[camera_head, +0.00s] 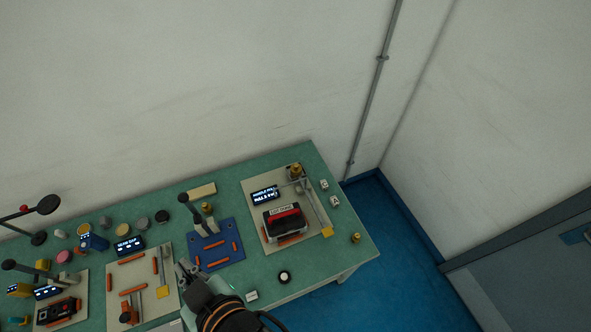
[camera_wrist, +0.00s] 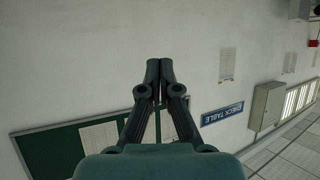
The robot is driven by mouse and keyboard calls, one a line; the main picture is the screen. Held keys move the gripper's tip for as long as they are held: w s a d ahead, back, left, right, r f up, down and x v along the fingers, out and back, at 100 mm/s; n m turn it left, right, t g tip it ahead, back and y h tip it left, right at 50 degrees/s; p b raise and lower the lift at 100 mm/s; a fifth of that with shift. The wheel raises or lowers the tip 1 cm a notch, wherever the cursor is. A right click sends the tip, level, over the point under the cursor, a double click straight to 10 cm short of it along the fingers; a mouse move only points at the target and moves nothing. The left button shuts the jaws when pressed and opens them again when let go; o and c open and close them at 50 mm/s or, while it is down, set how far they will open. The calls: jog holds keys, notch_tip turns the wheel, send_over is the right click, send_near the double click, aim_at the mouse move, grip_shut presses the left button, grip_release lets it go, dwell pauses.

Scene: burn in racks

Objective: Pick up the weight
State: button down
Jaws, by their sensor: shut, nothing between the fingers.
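Several small brass pieces that look like weights show in the head view. One brass weight (camera_head: 355,238) stands alone near the right edge of the green table (camera_head: 335,262). Another brass piece (camera_head: 295,170) sits at the top of the right-hand fixture, and a third brass piece (camera_head: 207,207) is by the blue fixture. I cannot tell which one the task means. My gripper (camera_head: 184,268) is over the front middle of the table, left of the lone weight and apart from it. In the wrist view my gripper (camera_wrist: 159,66) is shut and empty, with no weight in sight.
A beige fixture (camera_head: 250,205) holds a black and red device (camera_head: 285,222). A blue fixture (camera_head: 228,235) stands left of it. A round black and white item (camera_head: 284,277) lies near the front edge. Jars and fixtures crowd the left; the right end is fairly clear.

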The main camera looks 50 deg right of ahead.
dwell(0.4)
jog(key=shift+c, duration=1.3)
grip_release()
